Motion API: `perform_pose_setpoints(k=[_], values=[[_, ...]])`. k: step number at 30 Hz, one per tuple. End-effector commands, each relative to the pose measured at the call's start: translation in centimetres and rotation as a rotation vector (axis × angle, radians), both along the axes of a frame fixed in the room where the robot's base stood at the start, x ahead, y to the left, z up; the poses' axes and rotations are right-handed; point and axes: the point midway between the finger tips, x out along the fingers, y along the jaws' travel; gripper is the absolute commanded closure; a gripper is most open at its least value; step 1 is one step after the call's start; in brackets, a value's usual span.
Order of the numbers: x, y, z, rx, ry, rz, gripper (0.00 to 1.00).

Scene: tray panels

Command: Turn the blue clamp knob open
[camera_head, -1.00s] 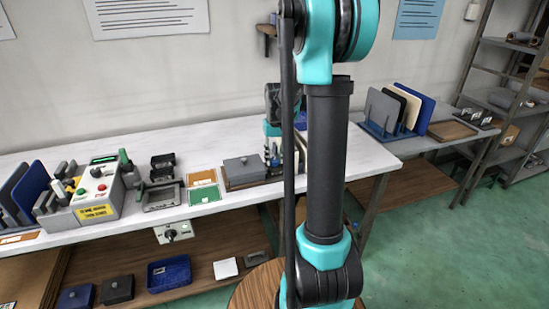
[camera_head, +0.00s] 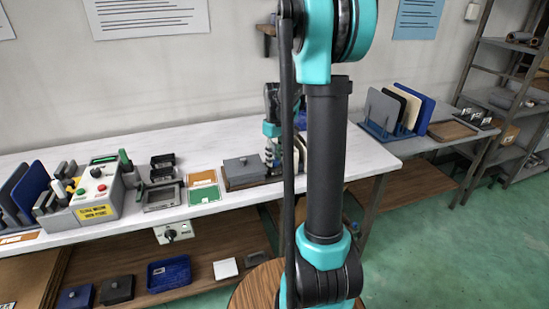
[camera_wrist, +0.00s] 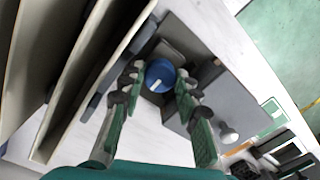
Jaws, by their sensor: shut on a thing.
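The blue clamp knob (camera_wrist: 159,76) shows in the wrist view as a round blue cap with a pale mark, on a dark clamp block (camera_wrist: 176,54). My gripper (camera_wrist: 158,86) is around the knob, with one finger on each side, and is shut on it. The green finger pads spread toward the bottom of the picture. In the head view my gripper (camera_head: 271,158) is at the table beside a grey lidded box, and the knob is hidden there.
The grey box (camera_wrist: 225,105) with a round handle stands right of the knob in the wrist view. Upright panels (camera_wrist: 85,70) stand close on the left. In the head view a control box (camera_head: 95,195) and small trays (camera_head: 162,195) stand farther left on the white table (camera_head: 215,147).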

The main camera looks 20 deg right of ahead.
Motion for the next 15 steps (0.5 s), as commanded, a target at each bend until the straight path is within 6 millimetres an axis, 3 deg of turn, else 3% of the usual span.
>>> perform_pose_setpoints(k=[11, 12, 15], values=[[0.05, -0.03, 0.02, -0.001, -0.001, 0.006, 0.97], [0.05, -0.03, 0.02, -0.001, -0.001, 0.005, 0.67], [0.04, -0.02, 0.02, -0.001, -0.001, 0.005, 0.55]])
